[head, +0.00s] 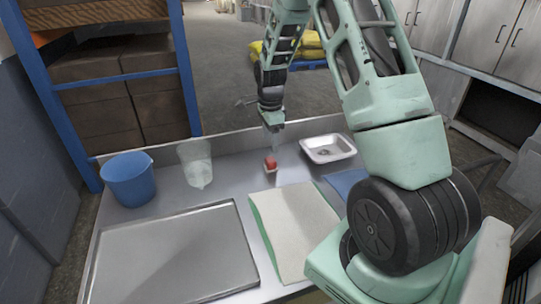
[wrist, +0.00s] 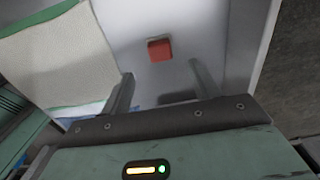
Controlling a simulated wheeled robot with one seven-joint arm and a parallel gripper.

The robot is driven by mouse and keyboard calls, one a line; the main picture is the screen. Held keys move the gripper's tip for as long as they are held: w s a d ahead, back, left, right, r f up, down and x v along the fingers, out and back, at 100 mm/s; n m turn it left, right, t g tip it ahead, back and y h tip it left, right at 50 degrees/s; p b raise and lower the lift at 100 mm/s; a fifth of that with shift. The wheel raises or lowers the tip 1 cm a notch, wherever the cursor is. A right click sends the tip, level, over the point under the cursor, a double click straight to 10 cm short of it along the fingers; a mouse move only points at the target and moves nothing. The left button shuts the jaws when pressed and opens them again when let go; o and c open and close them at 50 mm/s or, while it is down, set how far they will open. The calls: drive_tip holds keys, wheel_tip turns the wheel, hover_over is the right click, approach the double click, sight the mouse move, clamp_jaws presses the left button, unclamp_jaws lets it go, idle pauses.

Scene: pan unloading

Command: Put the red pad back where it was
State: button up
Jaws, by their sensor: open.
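The red pad (head: 270,162) is a small red block on the grey metal table (head: 235,170), near its far edge. It also shows in the wrist view (wrist: 159,50), lying flat on the bare surface beyond my fingertips. My gripper (head: 274,146) is above it and close by in the head view. In the wrist view my gripper (wrist: 161,82) is open, with nothing between its two fingers. The pad lines up with the gap between them and appears apart from both.
A white dish (head: 328,149) stands right of the pad. A clear container (head: 196,165) and a blue bucket (head: 128,180) stand left. A metal tray (head: 165,260) lies front left. A pale green-edged mat (head: 295,220) lies nearer, with a blue piece (head: 345,183) beside it.

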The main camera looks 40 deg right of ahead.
drive_tip(key=s+a+r+n, duration=0.25)
drive_tip(key=a+n, duration=0.25)
drive_tip(key=a, duration=0.4)
drive_tip(key=s+a+r+n+y, duration=0.15)
drive_tip(key=a+r+n, duration=0.3)
drive_tip(key=a, duration=0.45)
drive_tip(key=s+a+r+n+h, duration=0.1)
drive_tip(key=s+a+r+n, duration=0.15)
drive_tip(key=a+n, duration=0.45)
drive_tip(key=s+a+n, duration=0.6)
drive_tip(key=s+n, duration=0.1)
drive_tip(key=s, duration=0.3)
drive_tip(key=s+a+r+n, duration=0.1)
drive_tip(key=s+a+n, duration=0.6)
drive_tip(key=s, duration=0.4)
drive_tip(key=shift+s+a+r, duration=0.15)
drive_tip(key=shift+a+r, duration=0.05)
drive_tip(key=shift+r, duration=0.05)
drive_tip(key=shift+n, duration=0.25)
